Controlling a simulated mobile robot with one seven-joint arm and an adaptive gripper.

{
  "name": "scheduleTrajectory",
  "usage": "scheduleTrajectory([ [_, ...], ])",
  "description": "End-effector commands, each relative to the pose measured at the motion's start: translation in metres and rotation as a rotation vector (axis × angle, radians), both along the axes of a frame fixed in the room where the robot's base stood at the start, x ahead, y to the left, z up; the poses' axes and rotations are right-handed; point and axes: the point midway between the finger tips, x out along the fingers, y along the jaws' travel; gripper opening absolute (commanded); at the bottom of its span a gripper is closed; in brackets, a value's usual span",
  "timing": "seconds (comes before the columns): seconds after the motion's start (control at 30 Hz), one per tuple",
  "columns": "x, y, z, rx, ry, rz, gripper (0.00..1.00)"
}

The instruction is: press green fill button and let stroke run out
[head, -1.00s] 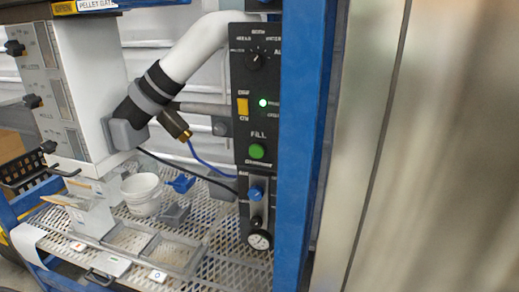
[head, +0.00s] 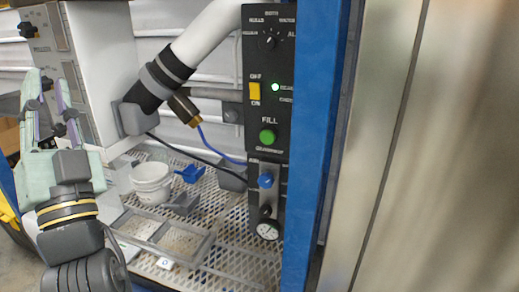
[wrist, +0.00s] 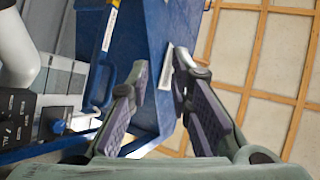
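The green fill button (head: 267,137) is on the black control panel (head: 257,108), under the word FILL. A green lamp is lit above it, beside a yellow on/off switch (head: 254,91). My gripper (head: 42,85) is at the left of the head view, fingers pointing up, well apart from the button. In the wrist view my gripper (wrist: 160,85) has its two fingers spread with nothing between them. The black panel (wrist: 18,115) shows at the left edge of the wrist view, but I cannot make out the green button there.
A blue post (head: 325,130) stands right of the panel, with a metal wall (head: 440,150) beyond. A blue regulator knob (head: 266,180) and a gauge (head: 268,229) sit below the button. White cups (head: 152,183) and a divided tray (head: 205,248) are on the mesh shelf.

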Motion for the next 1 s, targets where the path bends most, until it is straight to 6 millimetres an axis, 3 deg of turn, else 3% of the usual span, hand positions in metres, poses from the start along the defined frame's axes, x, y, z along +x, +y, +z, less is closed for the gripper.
scheduleTrajectory([
  [0.03, 0.033, -0.022, -0.024, 0.051, 0.127, -0.043, 0.14],
  [0.1, 0.072, -0.058, -0.054, 0.154, 0.305, -0.104, 0.09],
  [0.2, 0.111, -0.112, -0.099, 0.339, 0.513, -0.19, 0.03],
  [0.3, 0.13, -0.159, -0.14, 0.528, 0.659, -0.269, 0.0],
  [0.43, 0.137, -0.201, -0.178, 0.725, 0.765, -0.346, 0.0],
  [0.6, 0.137, -0.223, -0.198, 0.843, 0.81, -0.387, 0.0],
  [1.0, 0.14, -0.225, -0.198, 0.847, 0.812, -0.39, 0.0],
])
